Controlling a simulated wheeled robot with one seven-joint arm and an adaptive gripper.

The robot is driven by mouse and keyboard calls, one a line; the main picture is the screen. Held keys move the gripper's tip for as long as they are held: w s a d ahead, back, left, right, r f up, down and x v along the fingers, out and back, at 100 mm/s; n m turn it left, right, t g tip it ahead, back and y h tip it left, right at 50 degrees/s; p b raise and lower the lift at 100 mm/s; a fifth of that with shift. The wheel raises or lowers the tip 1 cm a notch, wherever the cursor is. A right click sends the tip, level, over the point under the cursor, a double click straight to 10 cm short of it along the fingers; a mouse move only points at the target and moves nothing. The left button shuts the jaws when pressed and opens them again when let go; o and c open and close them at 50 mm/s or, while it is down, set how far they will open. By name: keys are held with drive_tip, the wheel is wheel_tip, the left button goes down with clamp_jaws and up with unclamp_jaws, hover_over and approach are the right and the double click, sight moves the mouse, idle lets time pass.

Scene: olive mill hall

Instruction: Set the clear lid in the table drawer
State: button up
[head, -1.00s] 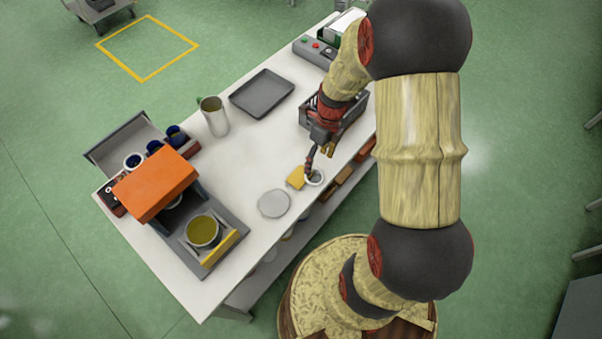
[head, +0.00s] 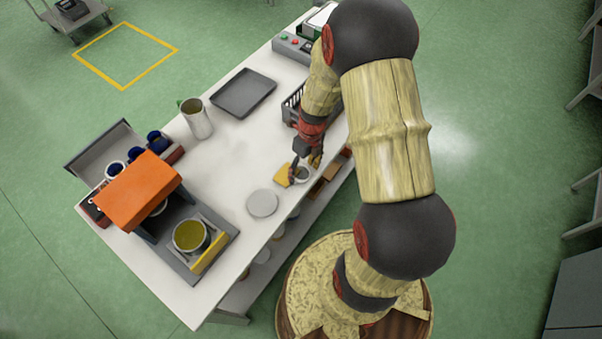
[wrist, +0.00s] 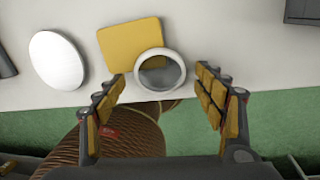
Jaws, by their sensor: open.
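A round piece with a pale rim and grey middle (head: 303,174), which looks like the clear lid, lies near the table's front edge. It also shows in the wrist view (wrist: 161,71), overlapping a yellow square (wrist: 130,45). My gripper (head: 304,168) is low over it. In the wrist view my gripper (wrist: 160,79) is open, with one finger on each side of the round piece and nothing held. A plain pale disc (head: 262,203) lies to the left, also in the wrist view (wrist: 58,60). I cannot make out the table drawer for certain.
A dark tray (head: 244,93), a metal jug (head: 197,119) and a dark crate (head: 292,106) stand on the white table (head: 222,160). An orange-topped machine (head: 138,190) with a pot (head: 190,235) is at the left. Goods fill a shelf below the front edge.

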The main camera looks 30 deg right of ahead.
drive_tip(key=c, duration=0.3)
drive_tip(key=c, duration=0.8)
drive_tip(key=shift+r, duration=0.1)
